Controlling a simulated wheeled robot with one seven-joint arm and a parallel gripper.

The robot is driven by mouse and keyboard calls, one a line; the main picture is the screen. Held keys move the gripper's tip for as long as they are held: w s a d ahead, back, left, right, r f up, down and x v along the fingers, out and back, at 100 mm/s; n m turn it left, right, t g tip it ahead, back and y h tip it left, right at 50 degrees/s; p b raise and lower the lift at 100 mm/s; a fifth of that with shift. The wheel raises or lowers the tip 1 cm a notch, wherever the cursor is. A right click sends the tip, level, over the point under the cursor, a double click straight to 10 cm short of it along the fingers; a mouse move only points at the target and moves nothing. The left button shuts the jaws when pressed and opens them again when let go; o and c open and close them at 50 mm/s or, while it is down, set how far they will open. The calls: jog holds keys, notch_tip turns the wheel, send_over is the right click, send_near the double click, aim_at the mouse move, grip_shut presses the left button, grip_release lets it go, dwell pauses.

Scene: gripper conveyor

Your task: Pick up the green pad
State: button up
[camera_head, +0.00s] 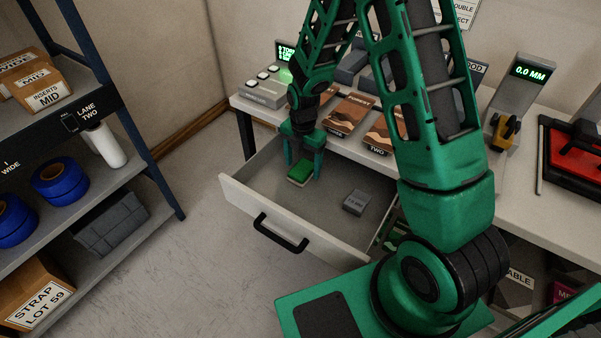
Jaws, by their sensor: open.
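The green pad (300,172) is a small block with a bright green top and a pale lower edge. It lies in the left part of the open drawer (249,214). My gripper (304,168) points down into the drawer at the pad. Its two green fingers are apart, one on the left and one on the right of the pad. I cannot tell whether the fingers touch it.
A grey block (356,202) lies in the drawer, right of the pad. The white bench (262,108) above carries brown cards (350,113) behind my gripper. A shelf rack (147,160) stands at the left, with free floor (170,250) before the drawer.

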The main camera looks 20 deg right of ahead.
aim_at(302, 169)
jog(key=shift+f, duration=0.8)
jog(key=shift+c, duration=0.3)
jog(key=c, duration=1.1)
jog(key=shift+r, duration=0.1)
jog(key=shift+r, duration=0.4)
jog(key=r, duration=0.3)
jog(key=shift+a+r, duration=0.2)
jog(key=shift+r, duration=0.1)
jog(key=s+a+r, duration=0.2)
jog(key=a, duration=0.1)
jog(key=s+a+r, duration=0.2)
jog(key=a, duration=0.1)
jog(key=s+a+r, duration=0.2)
jog(key=a, duration=0.1)
jog(key=shift+s+a+r, duration=0.1)
jog(key=shift+s+r, duration=0.15)
jog(key=shift+s, duration=0.15)
